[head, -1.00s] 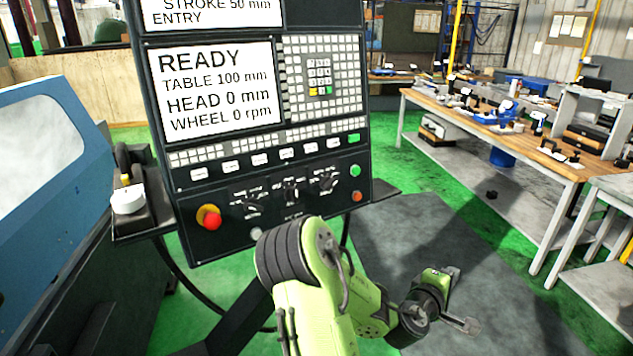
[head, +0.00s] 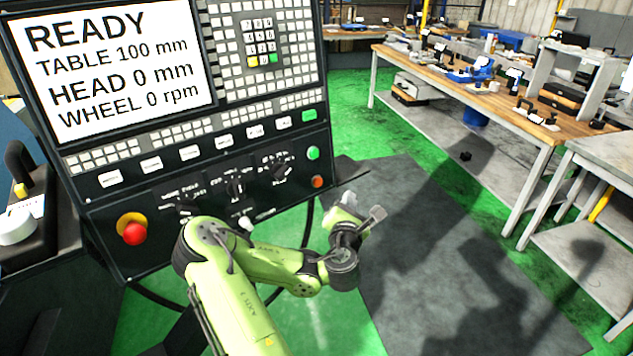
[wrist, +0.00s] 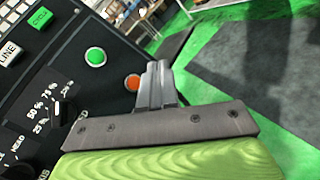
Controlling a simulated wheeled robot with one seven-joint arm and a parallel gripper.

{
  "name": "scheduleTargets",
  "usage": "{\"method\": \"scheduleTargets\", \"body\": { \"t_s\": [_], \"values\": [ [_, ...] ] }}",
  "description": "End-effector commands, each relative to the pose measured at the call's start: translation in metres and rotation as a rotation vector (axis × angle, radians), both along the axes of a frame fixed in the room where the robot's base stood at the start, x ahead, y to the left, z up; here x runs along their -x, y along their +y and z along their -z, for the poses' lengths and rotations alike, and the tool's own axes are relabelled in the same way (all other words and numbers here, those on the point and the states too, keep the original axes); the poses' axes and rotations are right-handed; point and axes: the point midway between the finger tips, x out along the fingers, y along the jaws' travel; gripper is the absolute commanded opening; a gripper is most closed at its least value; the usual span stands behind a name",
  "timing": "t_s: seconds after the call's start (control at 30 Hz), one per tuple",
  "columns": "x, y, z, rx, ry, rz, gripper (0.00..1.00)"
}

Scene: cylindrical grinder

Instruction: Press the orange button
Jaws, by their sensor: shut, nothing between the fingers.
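The orange button (head: 317,182) is a small round button at the lower right of the dark control panel (head: 150,187), just below a green button (head: 313,153). In the wrist view the orange button (wrist: 133,82) shows just left of my gripper's fingertips, with the green button (wrist: 95,56) up and left of it. My gripper (head: 362,206) is shut and empty, to the right of and a little below the orange button in the head view. In the wrist view my gripper (wrist: 157,68) points toward the panel's right edge. I cannot tell its exact distance from the panel.
A red emergency knob on a yellow base (head: 133,230) is at the panel's lower left. Dark rotary switches (head: 235,187) sit left of the orange button. A wooden workbench (head: 480,95) stands at the right. The floor right of the panel is clear.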

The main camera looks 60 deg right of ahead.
Motion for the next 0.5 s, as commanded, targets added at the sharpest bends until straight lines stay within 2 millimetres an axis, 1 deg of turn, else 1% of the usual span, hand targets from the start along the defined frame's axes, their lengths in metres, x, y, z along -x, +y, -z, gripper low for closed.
{"method": "scheduleTargets", "body": {
  "t_s": [0.17,0.5],
  "values": [
    [-0.019,-0.007,0.001,-0.001,0.000,-0.006,0.00],
    [-0.064,-0.026,0.008,-0.001,-0.002,-0.005,0.00]
  ]
}}
